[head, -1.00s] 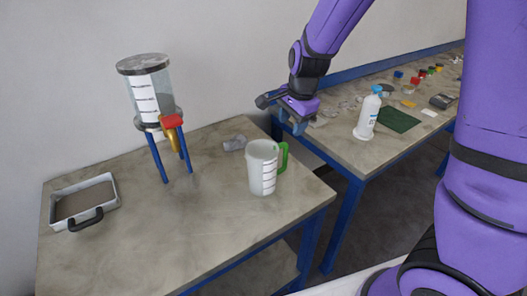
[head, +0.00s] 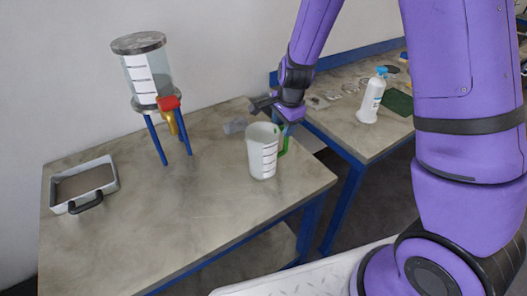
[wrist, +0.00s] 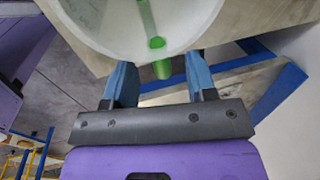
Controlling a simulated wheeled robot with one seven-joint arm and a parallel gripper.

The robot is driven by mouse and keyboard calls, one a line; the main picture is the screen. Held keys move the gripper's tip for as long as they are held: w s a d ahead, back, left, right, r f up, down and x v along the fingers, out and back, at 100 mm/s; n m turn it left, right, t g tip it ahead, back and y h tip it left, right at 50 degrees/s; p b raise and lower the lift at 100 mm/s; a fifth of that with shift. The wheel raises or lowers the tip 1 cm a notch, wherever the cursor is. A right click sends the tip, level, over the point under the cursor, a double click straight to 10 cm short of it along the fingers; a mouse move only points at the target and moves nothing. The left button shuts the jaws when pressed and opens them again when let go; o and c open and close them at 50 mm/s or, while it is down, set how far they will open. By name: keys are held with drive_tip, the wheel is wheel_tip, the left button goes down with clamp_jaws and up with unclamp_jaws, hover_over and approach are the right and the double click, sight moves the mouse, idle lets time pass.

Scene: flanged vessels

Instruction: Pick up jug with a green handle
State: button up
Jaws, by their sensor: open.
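The jug (head: 262,155) is a translucent white cup with a marked scale. It stands upright on the near table, close to its right edge. Its green handle (head: 285,143) points right, towards my gripper (head: 285,119). In the wrist view the jug's round rim (wrist: 95,35) fills the top, and the green handle (wrist: 161,69) lies between the two blue fingers of my gripper (wrist: 160,75). The fingers are open, one on each side of the handle. I cannot tell whether they touch it. In the head view my fingertips are partly hidden behind the jug and handle.
A clear vessel (head: 150,75) on blue legs with a red valve stands at the back left. A metal tray (head: 84,186) lies at the far left. The second table holds a white bottle (head: 371,98). The near table's front is clear.

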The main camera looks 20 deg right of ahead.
drive_tip(key=shift+w+f, duration=0.2)
drive_tip(key=shift+f, duration=0.85)
clamp_jaws()
